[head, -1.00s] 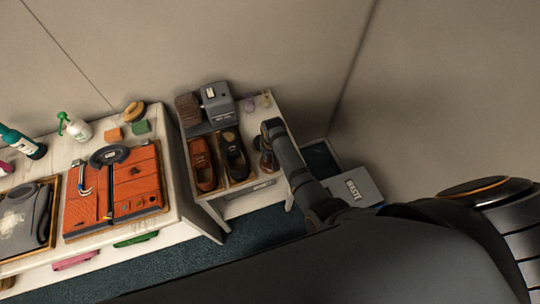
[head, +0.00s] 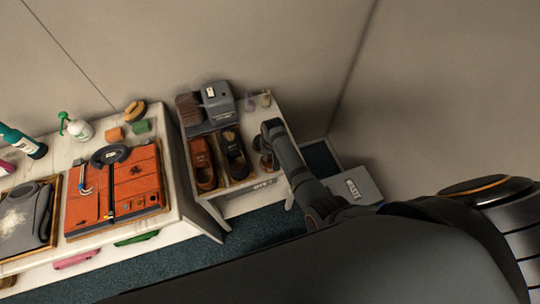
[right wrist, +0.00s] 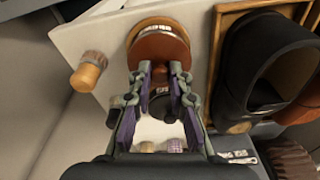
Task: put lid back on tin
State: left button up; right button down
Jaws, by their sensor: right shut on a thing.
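A round tin (right wrist: 148,28) with a pale label stands near the edge of the small white table, at the top of the right wrist view. A reddish-brown round lid (right wrist: 160,50) shows at its near side, overlapping it in that view. I cannot tell whether lid and tin touch. My right gripper (right wrist: 160,72) is shut on the lid's near edge, its two fingertips a little apart. In the head view my right gripper (head: 267,147) is mostly hidden by its own arm, and brown round parts show beside it. My left gripper is not in view.
A dark shoe (head: 236,158) in a wooden tray stands close beside the tin. Small bottles (head: 250,103) and a grey machine (head: 216,103) stand behind. A waste bin (head: 355,187) is at right.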

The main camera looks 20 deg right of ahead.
jog(key=shift+p, duration=0.3)
dwell(0.5)
jog(key=c, duration=0.7)
grip_release()
jog(key=shift+r, duration=0.1)
notch_tip(320, 180, up, 5)
jog(key=p, duration=0.5)
jog(key=shift+r+p, duration=0.95)
jog(key=shift+p, duration=0.1)
jog(key=shift+c, duration=0.2)
